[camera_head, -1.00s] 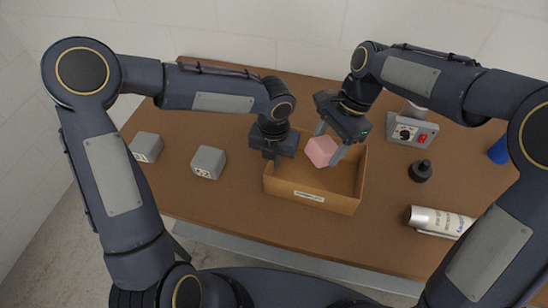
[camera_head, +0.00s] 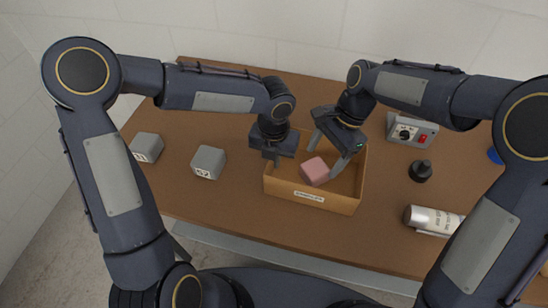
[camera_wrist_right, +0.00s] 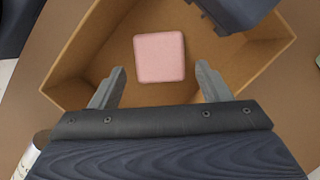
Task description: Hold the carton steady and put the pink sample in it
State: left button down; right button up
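The open brown carton (camera_head: 318,199) stands on the table and bears a small label on its front wall. The pink sample (camera_head: 314,171) is a small block resting inside the carton; it also shows in the right wrist view (camera_wrist_right: 159,57). My right gripper (camera_head: 325,155) is over the carton with its fingers spread; the right wrist view shows a gap between the fingers (camera_wrist_right: 157,85) and the block just beyond them, untouched. My left gripper (camera_head: 271,160) is at the carton's left wall; its fingertips are mostly hidden there, so its grip is unclear.
Two grey blocks (camera_head: 208,162) (camera_head: 147,146) lie on the table (camera_head: 240,222) to the left. To the right are a control box (camera_head: 411,131) with a red switch, a black knob-like object (camera_head: 420,171) and a silver can (camera_head: 432,220) on its side.

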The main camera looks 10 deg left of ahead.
jog(key=shift+o, duration=0.7)
jog(key=v, duration=1.2)
pick_arm(q)
jog(key=c, duration=1.6)
grip_release()
jog(key=shift+o, duration=0.2)
jog(key=shift+r, duration=0.1)
